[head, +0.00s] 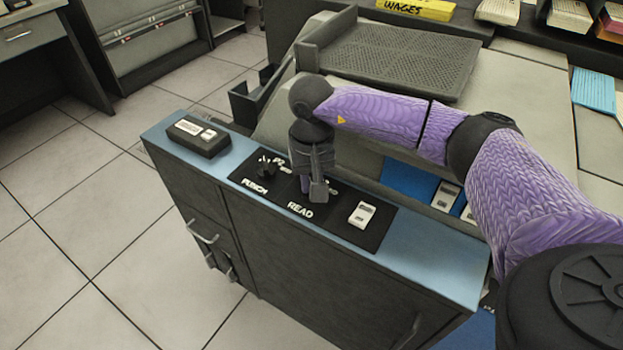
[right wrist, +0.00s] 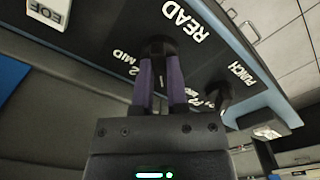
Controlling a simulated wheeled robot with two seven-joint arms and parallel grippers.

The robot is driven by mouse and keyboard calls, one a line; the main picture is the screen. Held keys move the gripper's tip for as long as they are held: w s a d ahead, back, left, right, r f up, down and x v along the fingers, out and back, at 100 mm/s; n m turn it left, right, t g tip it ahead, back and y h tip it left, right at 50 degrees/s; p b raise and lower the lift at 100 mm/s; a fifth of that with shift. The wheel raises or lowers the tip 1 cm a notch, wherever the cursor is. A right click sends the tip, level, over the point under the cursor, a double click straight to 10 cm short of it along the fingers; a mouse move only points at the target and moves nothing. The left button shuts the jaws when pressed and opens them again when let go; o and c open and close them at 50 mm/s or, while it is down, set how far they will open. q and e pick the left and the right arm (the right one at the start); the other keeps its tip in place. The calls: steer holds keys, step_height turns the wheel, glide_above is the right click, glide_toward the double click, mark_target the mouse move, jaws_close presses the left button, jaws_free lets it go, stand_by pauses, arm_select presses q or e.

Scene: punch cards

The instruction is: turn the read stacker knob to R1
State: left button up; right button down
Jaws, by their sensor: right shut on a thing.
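The black read stacker knob (right wrist: 158,43) sits on the dark panel (head: 340,221), behind the white READ lettering. My right gripper (head: 308,190) points down over it and is shut on it. In the right wrist view both purple fingers (right wrist: 159,85) reach to the knob, one on each side. I cannot tell which label the knob points to. My left gripper is not in view.
The black punch knob (head: 266,166) stands left of the read knob. A white switch (head: 361,214) is at the panel's right end. A grey mesh tray (head: 400,60) lies behind.

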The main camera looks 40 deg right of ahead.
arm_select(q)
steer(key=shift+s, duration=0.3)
arm_select(e)
steer(key=c, duration=0.6)
jaws_free()
steer(key=shift+c, duration=0.2)
steer(key=shift+r, duration=0.3)
arm_select(q)
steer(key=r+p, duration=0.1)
steer(key=p, duration=0.1)
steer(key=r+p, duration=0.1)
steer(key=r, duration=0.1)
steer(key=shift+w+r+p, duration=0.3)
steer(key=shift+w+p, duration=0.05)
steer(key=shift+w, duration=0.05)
arm_select(e)
step_height(320, 180, up, 9)
steer(key=shift+r, duration=0.15)
